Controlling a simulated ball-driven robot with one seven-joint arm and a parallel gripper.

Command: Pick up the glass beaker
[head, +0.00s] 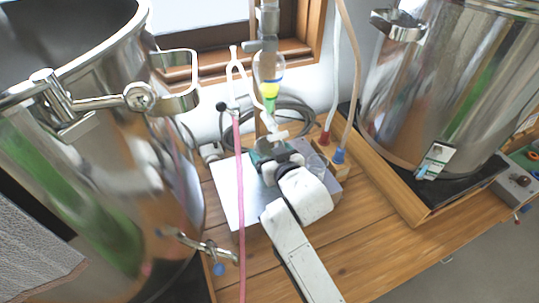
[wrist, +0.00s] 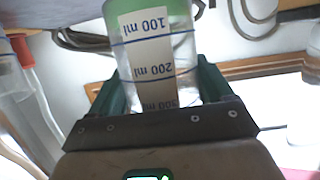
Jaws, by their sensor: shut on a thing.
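The glass beaker (wrist: 155,62) fills the middle of the wrist view. It is clear, with a white scale label marked 100, 200 and 300 ml, upside down in the picture, and a green area at the picture's top. My gripper (wrist: 155,85) has its green fingers on both sides of the beaker and is shut on it. In the head view my gripper (head: 268,158) is over the pale plate on the wooden bench, below the glass funnel part with yellow and green liquid (head: 269,82). The beaker is mostly hidden there by my gripper and arm.
Large shiny steel vessels stand at left (head: 130,150) and right (head: 440,90). A pink tube (head: 238,190) hangs just left of my gripper. A small glass vessel (head: 317,163) and a wooden block with hose fittings (head: 333,164) are close on the right. Bare bench (head: 370,245) lies in front.

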